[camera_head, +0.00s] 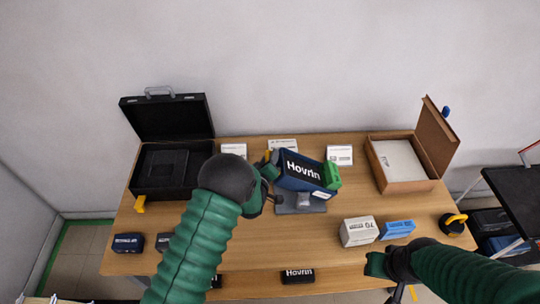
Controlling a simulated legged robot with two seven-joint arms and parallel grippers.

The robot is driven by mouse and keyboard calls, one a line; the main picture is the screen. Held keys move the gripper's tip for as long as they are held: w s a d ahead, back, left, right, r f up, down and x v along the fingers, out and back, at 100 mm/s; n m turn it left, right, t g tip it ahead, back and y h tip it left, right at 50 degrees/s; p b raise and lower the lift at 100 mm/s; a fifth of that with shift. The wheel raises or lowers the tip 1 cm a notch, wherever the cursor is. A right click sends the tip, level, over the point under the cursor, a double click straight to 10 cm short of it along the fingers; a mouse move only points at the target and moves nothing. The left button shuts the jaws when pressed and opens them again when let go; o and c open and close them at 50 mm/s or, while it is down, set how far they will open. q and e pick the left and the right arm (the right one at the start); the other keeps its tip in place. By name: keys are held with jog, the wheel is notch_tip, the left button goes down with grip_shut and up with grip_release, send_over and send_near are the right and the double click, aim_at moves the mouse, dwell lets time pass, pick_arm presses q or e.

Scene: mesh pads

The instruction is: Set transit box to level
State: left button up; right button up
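A dark blue box labelled "Hovrin" (303,170), with a green end piece (332,175), sits tilted above a grey stand (301,204) at the middle of the table. Its right side is lower than its left in the picture. I take it to be the transit box. My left gripper (269,180) is at the box's left end, close to or touching it. The dark wrist hides much of that gripper, so its grip is unclear. My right gripper (380,265) is low at the right, over the table's front part, away from the box. Its fingers are too unclear to read.
An open black case (172,128) stands at the left and an open brown box (404,187) at the right of the wooden table (320,255). White and blue cartons (358,231) (398,229) lie right of centre. Small dark boxes (128,243) lie at the front left.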

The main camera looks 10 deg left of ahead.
pick_arm(q)
jog(key=shift+w+f, duration=0.15)
jog(key=shift+w, duration=0.3)
grip_shut()
jog(key=shift+s+f, duration=0.15)
dwell(1.0)
